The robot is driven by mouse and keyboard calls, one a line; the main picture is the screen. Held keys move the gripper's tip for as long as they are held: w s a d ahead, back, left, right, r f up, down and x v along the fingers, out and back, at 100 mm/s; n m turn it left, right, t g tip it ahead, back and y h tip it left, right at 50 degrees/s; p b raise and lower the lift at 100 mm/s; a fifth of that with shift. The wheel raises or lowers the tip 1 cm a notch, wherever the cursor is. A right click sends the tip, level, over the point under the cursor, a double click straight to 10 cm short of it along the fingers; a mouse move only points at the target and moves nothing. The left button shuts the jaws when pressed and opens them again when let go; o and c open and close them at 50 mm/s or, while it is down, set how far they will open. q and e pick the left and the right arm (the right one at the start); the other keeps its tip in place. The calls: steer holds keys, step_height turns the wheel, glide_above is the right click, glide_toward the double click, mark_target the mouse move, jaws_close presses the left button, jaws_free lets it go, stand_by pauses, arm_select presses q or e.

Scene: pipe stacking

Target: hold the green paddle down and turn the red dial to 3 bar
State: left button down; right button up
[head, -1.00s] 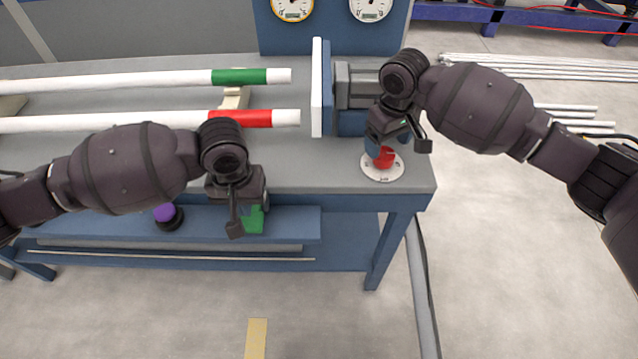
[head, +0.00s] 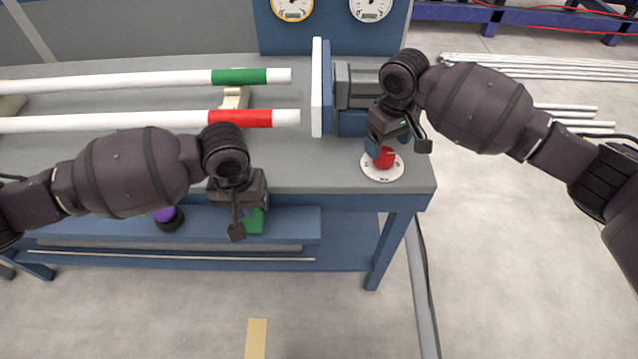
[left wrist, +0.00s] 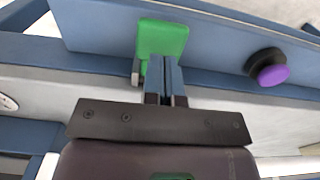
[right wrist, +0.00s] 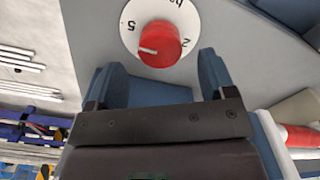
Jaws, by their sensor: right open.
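The green paddle (head: 254,222) is on the blue front rail of the bench; it also shows in the left wrist view (left wrist: 163,38). My left gripper (left wrist: 166,62) has its fingers together, with the tips over the paddle's near edge. I cannot tell whether they press it. The red dial (right wrist: 160,43) sits on a round white scale at the bench's front right corner, also in the head view (head: 383,158). Its white mark is nearer the 5 than the 2; the other numbers are hidden or unreadable. My right gripper (right wrist: 160,70) is open just short of the dial, with nothing between its fingers.
A purple knob (left wrist: 272,75) is on the same rail beside the paddle. White pipes with green (head: 240,77) and red (head: 240,118) bands lie on the bench, left of a white plate (head: 317,90). Two gauges (head: 370,8) stand behind.

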arm_select(q)
steer(key=shift+f, duration=2.15)
steer(key=shift+s+f, duration=0.1)
steer(key=shift+f, duration=0.15)
